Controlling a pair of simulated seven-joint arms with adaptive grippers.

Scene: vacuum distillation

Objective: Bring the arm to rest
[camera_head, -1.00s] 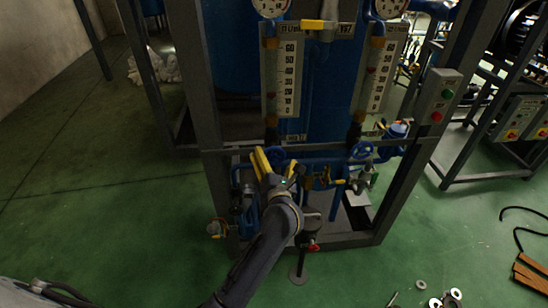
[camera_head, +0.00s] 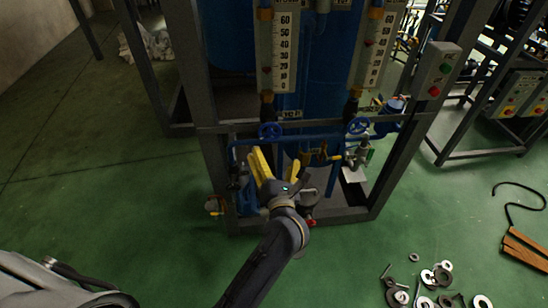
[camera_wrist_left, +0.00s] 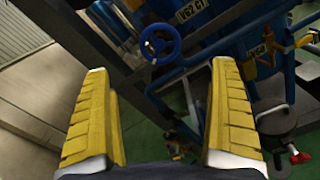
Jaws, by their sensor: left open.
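My left gripper (camera_head: 277,166) has yellow fingers. In the head view it is in front of the lower part of the blue distillation rig, below a blue handwheel (camera_head: 270,131). In the left wrist view its two fingers (camera_wrist_left: 158,120) stand wide apart with nothing between them. That view shows the blue handwheel (camera_wrist_left: 160,41) beyond the gap, apart from the fingers. My left arm (camera_head: 266,262) reaches up from the bottom of the head view. My right gripper is not in view.
A grey frame (camera_head: 213,165) surrounds the blue tank (camera_head: 316,80) and its pipes. A second blue handwheel (camera_head: 358,126) is to the right. A control box with green and red buttons (camera_head: 436,77) hangs on the frame. Washers (camera_head: 436,277) lie on the green floor.

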